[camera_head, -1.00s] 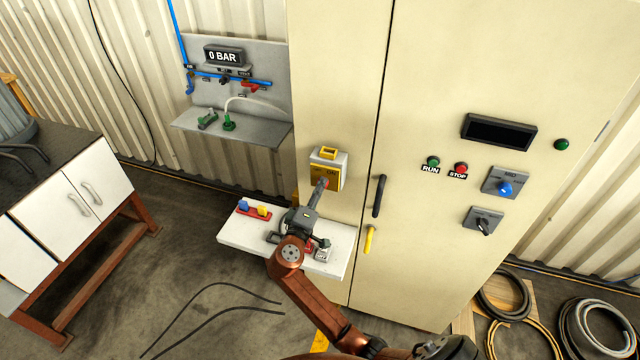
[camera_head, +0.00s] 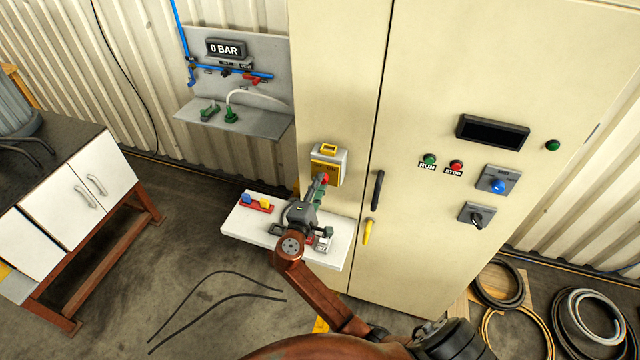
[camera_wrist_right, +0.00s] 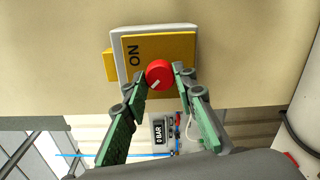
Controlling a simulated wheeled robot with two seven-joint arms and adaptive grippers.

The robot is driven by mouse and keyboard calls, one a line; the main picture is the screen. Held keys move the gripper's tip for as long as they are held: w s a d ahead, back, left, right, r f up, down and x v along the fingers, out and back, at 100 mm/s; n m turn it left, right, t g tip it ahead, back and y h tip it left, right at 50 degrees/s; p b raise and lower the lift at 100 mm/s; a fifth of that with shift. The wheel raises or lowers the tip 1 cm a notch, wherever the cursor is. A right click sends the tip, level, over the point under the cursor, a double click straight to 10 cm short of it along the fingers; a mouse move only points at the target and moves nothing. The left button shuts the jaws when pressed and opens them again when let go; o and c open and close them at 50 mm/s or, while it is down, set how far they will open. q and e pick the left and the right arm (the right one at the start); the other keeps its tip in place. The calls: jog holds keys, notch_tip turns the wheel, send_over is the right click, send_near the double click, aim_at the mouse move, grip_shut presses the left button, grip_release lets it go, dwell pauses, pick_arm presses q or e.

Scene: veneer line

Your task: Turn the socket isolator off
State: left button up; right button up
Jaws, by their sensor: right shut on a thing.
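The socket isolator (camera_head: 328,162) is a pale grey box with a yellow front on the tall cream cabinet. In the right wrist view the isolator's yellow plate (camera_wrist_right: 180,50) carries the word ON, beside a round red knob (camera_wrist_right: 158,73) with a pale mark. My right gripper (camera_wrist_right: 161,76) has its green fingers on either side of the knob and is shut on it. In the head view my right gripper (camera_head: 321,184) reaches up to the isolator's lower part, with the red knob (camera_head: 325,179) partly hidden. My left gripper is in neither view.
A white shelf (camera_head: 240,224) below the isolator holds a red holder with blue and yellow pieces (camera_head: 256,204) and other small items. A black handle (camera_head: 377,190) and yellow handle (camera_head: 368,231) are close on the right. A grey panel (camera_head: 262,58) reads 0 BAR.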

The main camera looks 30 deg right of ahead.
jog(key=o, duration=1.2)
jog(key=shift+c, duration=0.2)
jog(key=v, duration=1.2)
